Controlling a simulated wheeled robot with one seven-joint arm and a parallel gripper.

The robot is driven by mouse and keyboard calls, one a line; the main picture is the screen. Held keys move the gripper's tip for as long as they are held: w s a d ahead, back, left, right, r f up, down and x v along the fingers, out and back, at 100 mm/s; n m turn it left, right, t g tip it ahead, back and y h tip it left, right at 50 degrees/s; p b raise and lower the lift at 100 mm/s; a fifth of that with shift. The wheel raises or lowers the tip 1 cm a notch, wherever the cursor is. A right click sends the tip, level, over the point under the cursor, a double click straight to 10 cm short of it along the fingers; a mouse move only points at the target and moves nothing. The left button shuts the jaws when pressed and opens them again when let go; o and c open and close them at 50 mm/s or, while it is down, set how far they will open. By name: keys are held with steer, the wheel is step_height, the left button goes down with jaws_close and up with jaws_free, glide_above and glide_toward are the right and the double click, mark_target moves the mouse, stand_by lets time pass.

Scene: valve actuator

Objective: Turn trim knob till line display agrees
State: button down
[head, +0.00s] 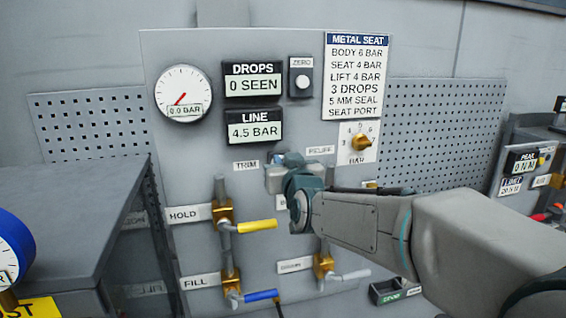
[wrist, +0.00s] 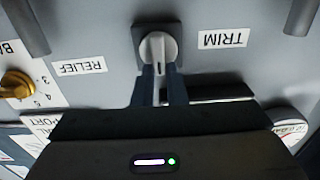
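The trim knob (wrist: 158,48) is a light grey knob with a raised bar on a dark square plate, beside the TRIM label (wrist: 223,38). In the wrist view the picture is upside down and the bar stands upright. My gripper (wrist: 160,72) has one finger on each side of the bar, close against it. In the head view my gripper (head: 280,160) reaches the panel right of the TRIM label, and the knob is mostly hidden. The line display (head: 254,127) reads 4.5 BAR. A card (head: 357,77) lists body 6, seat 4 and lift 4 bar.
The round gauge (head: 183,94) reads 0.0 BAR and the drops display (head: 252,80) reads 0 SEEN. A brass relief knob (head: 361,142) sits right of my gripper. The yellow hold lever (head: 257,226) and blue fill lever (head: 261,296) stick out below.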

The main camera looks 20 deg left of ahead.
steer(key=shift+s+a+f+n+b, duration=0.15)
steer(key=shift+n+b, duration=0.25)
steer(key=shift+n, duration=0.6)
steer(key=shift+a+r+n+b, duration=0.15)
steer(key=shift+n+b, duration=0.3)
steer(key=shift+n, duration=0.55)
steer(key=shift+s+a+f+n+b, duration=0.15)
steer(key=shift+n+b, duration=0.25)
steer(key=shift+n, duration=0.6)
steer(key=c, duration=1.5)
jaws_free()
steer(key=shift+o, duration=0.2)
steer(key=shift+s+d, duration=0.1)
steer(key=b+v, duration=0.4)
steer(key=v, duration=0.9)
steer(key=shift+s+b, duration=0.3)
